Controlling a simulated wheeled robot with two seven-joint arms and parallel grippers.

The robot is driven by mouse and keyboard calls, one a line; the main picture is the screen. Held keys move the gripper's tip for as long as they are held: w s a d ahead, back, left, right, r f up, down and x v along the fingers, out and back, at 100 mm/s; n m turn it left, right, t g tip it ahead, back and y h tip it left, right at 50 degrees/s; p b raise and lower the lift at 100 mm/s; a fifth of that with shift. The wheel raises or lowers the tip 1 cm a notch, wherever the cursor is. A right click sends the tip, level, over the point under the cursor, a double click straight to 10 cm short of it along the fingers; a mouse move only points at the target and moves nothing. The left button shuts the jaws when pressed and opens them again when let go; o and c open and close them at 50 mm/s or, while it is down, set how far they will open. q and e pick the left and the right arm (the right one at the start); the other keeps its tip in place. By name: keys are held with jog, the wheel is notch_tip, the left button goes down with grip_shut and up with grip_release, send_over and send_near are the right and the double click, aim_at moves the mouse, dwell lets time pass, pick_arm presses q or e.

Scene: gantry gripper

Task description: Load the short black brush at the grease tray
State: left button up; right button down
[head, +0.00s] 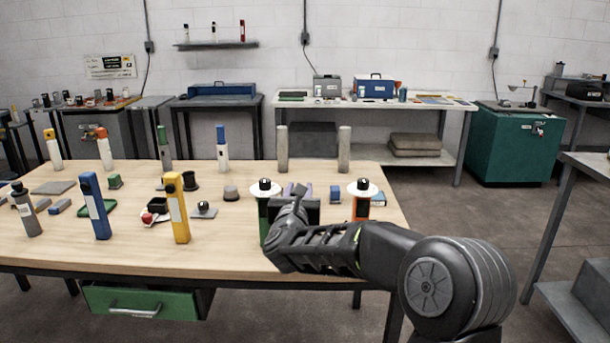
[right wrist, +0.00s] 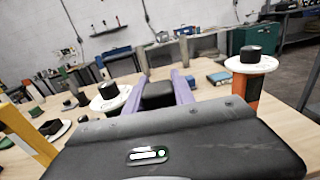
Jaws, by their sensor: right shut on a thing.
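My right gripper (head: 297,190) reaches over the front right of the wooden table, between two posts topped with white discs. In the right wrist view its purple fingers (right wrist: 160,82) are shut on a short black block (right wrist: 157,95). This may be the short black brush; no bristles show, and its lower part is hidden. I cannot tell for sure which item is the grease tray. A dark green shallow tray (head: 97,208) lies at the left, and a white dish with a red item (head: 154,216) lies near the table's middle. My left gripper is not in view.
A green post with a white disc (head: 265,187) stands left of my gripper, an orange post with a white disc (head: 363,188) right of it. Blue (head: 95,205) and yellow (head: 177,207) upright blocks stand along the front. Two grey posts (head: 344,149) stand behind.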

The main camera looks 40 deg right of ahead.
jog(key=s+a+f+n+t+y+b, duration=0.2)
jog(key=s+a+f+y+b, duration=0.1)
jog(key=a+f, duration=0.7)
jog(key=s+a+f+n+t+y+b, duration=0.1)
jog(key=a+f+b, duration=0.4)
jog(key=a+f, duration=0.6)
jog(key=s+a+n+y, duration=0.1)
jog(key=s+a+y, duration=0.1)
jog(key=a, duration=0.5)
jog(key=shift+n+t+b, duration=0.35)
jog(key=shift+n+t, duration=0.05)
